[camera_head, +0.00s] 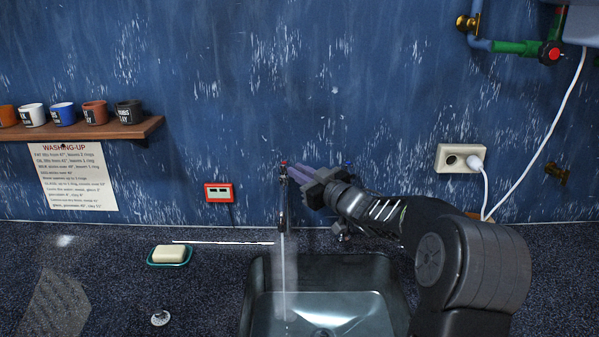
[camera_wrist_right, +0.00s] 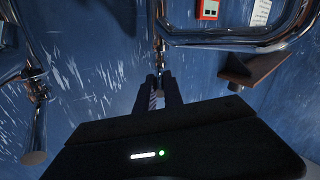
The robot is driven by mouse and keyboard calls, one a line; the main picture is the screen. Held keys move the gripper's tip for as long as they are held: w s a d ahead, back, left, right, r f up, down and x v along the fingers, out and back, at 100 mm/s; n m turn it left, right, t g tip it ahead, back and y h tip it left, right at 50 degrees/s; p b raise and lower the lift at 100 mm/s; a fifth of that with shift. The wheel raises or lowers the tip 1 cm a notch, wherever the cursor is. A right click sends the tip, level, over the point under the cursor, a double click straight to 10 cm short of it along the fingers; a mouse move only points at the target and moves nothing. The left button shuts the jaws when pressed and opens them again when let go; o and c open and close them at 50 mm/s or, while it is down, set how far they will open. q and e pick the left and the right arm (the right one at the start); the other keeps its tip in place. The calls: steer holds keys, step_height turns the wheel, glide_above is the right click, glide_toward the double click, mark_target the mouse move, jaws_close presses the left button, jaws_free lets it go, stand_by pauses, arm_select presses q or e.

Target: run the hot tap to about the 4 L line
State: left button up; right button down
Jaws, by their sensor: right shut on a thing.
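The tap (camera_head: 283,215) stands on the wall over the sink (camera_head: 262,310), with a small red-marked hot handle (camera_head: 283,163) at its top. My right gripper (camera_head: 290,172) reaches in from the right and is shut on the hot handle, partly hiding it. In the right wrist view the fingers (camera_wrist_right: 159,82) are close together at the chrome tap parts. A thin stream of water (camera_head: 283,265) runs from the spout into the sink, with faint steam around it. Water shows in the basin; I cannot make out a litre line. My left gripper is out of view.
A red-framed small display (camera_head: 218,192) is on the wall, left of the tap. Soap (camera_head: 169,254) lies in a green dish. A plug (camera_head: 160,318) lies on the counter. Mugs stand on a shelf (camera_head: 110,130) above a washing-up notice (camera_head: 75,177). A socket (camera_head: 452,159) is at right.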

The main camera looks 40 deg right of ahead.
steer(key=c, duration=1.5)
jaws_free()
steer(key=shift+o, duration=0.2)
steer(key=shift+s, duration=0.1)
steer(key=s+b, duration=0.1)
steer(key=s, duration=0.6)
steer(key=shift+s, duration=0.3)
steer(key=shift+c, duration=0.4)
